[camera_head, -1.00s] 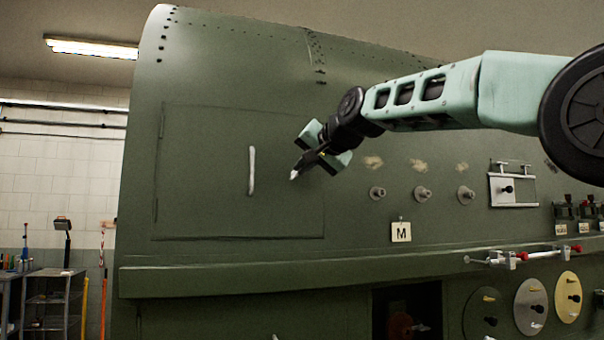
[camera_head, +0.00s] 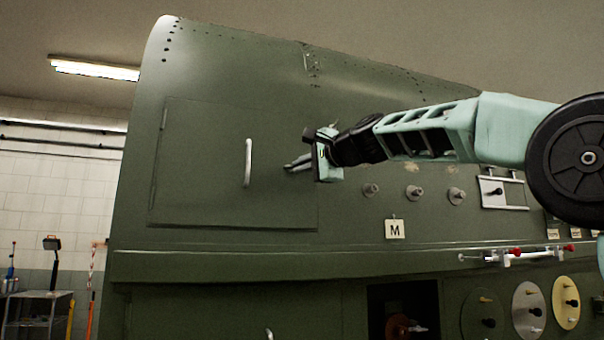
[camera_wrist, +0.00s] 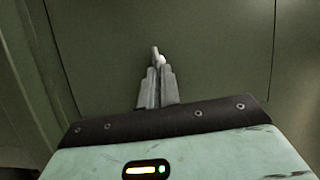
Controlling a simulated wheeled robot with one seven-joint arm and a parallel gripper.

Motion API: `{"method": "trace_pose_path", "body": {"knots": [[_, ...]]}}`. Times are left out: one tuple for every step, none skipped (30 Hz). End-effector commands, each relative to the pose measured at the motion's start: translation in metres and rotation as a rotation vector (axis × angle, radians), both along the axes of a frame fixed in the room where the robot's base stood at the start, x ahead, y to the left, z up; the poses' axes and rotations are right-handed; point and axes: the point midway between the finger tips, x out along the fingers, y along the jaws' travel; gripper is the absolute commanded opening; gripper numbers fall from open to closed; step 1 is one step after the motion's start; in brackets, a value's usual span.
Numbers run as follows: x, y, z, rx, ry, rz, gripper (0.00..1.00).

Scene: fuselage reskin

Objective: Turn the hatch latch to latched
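The hatch (camera_head: 205,190) is a green panel outlined on the green fuselage wall in the head view, with a white upright bar handle (camera_head: 248,162). My gripper (camera_head: 287,167) is at the right side of the hatch, its fingers pointing left toward the panel. In the wrist view my gripper's fingers (camera_wrist: 158,72) are close together. A small pale piece, probably the hatch latch (camera_wrist: 156,52), shows right at their tips. I cannot tell whether the fingers grip it or only touch it.
Right of the hatch are several round knobs (camera_head: 413,194), a framed plate (camera_head: 502,193) and an "M" label (camera_head: 395,229). A ledge (camera_head: 200,266) runs along the wall below the hatch. A shelf cart (camera_head: 38,310) stands at the lower left.

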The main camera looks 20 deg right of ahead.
Motion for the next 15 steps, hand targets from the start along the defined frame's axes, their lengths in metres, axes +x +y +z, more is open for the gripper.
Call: {"method": "trace_pose_path", "body": {"knots": [[0.0003, -0.0013, -0.0028, 0.02, -0.001, -0.003, 0.0], [0.0003, -0.0012, -0.0028, 0.03, -0.001, -0.002, 0.0], [0.0003, -0.0012, -0.0028, 0.043, -0.001, -0.002, 0.0], [0.0003, -0.0012, -0.0028, 0.05, -0.001, -0.002, 0.0], [0.0003, -0.0012, -0.0028, 0.057, 0.0, -0.002, 0.0], [0.0004, -0.0011, -0.0028, 0.066, 0.0, -0.002, 0.0], [0.0004, -0.0011, -0.0027, 0.07, 0.0, -0.002, 0.0], [0.0003, -0.001, -0.0026, 0.074, 0.0, -0.002, 0.0], [0.0004, -0.0011, -0.0025, 0.079, 0.0, -0.002, 0.0], [0.0004, -0.0011, -0.0024, 0.082, 0.0, -0.002, 0.0], [0.0004, -0.0011, -0.0023, 0.084, 0.0, -0.002, 0.0], [0.0004, -0.0011, -0.0022, 0.085, 0.001, -0.002, 0.0], [0.0005, -0.001, -0.0022, 0.087, 0.0, -0.002, 0.0], [0.0005, -0.001, -0.0021, 0.087, 0.0, -0.002, 0.0], [0.0005, -0.001, -0.0021, 0.087, 0.0, -0.002, 0.0]]}}
